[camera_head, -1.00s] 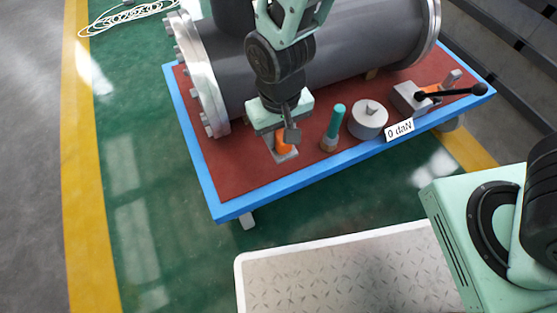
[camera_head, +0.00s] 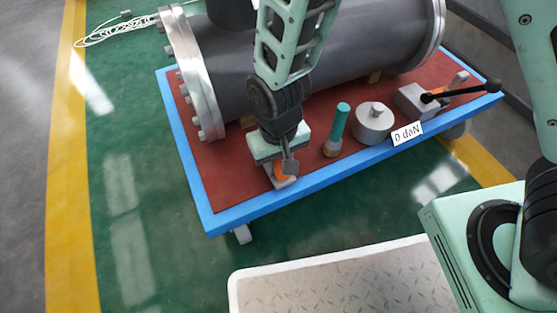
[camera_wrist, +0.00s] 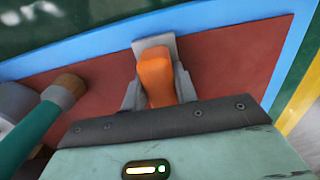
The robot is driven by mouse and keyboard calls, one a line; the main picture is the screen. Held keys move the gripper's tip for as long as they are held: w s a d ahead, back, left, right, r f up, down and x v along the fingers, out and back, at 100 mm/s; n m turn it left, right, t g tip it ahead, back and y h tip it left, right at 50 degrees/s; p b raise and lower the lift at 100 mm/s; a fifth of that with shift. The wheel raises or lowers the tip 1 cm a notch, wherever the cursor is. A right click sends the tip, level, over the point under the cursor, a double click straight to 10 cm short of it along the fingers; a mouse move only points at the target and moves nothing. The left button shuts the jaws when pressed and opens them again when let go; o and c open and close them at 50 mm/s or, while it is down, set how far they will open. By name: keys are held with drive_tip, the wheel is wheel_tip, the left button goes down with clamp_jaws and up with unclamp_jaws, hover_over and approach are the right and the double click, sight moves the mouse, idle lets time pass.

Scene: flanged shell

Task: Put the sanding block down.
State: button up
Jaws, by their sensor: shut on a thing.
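The sanding block has an orange grip (camera_head: 281,171) on a grey base. It is at the front left part of the red-topped table (camera_head: 225,185), close to the blue front edge. My gripper (camera_head: 279,166) is above it, pointing down, with its jaws shut on the block. In the wrist view the orange grip (camera_wrist: 157,78) sits between the two grey fingers of my gripper (camera_wrist: 158,92), and the grey base shows beyond it near the blue edge. I cannot tell whether the base touches the red surface.
To the right stand a teal-handled brush-like tool (camera_head: 338,128), a grey round weight (camera_head: 373,122) and a grey clamp-like device with a black lever (camera_head: 412,99). A large grey flanged shell (camera_head: 350,45) lies behind. A "0 daN" label (camera_head: 408,134) hangs at the front edge.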

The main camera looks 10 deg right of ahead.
drive_tip(key=o, duration=1)
drive_tip(key=shift+o, duration=0.2)
wheel_tip(320, 180, up, 11)
drive_tip(key=p, duration=0.7)
drive_tip(key=shift+f+p, duration=0.1)
drive_tip(key=shift+p, duration=0.25)
drive_tip(key=s+d+r+n, duration=0.2)
drive_tip(key=s+d+r, duration=0.2)
drive_tip(key=r, duration=0.4)
drive_tip(key=s+d+r+n, duration=0.2)
drive_tip(key=s+d+r, duration=0.2)
drive_tip(key=s+r, duration=0.3)
wheel_tip(320, 180, up, 2)
drive_tip(key=shift+r+y+p, duration=0.1)
drive_tip(key=shift+y+p, duration=0.2)
drive_tip(key=shift+p, duration=0.05)
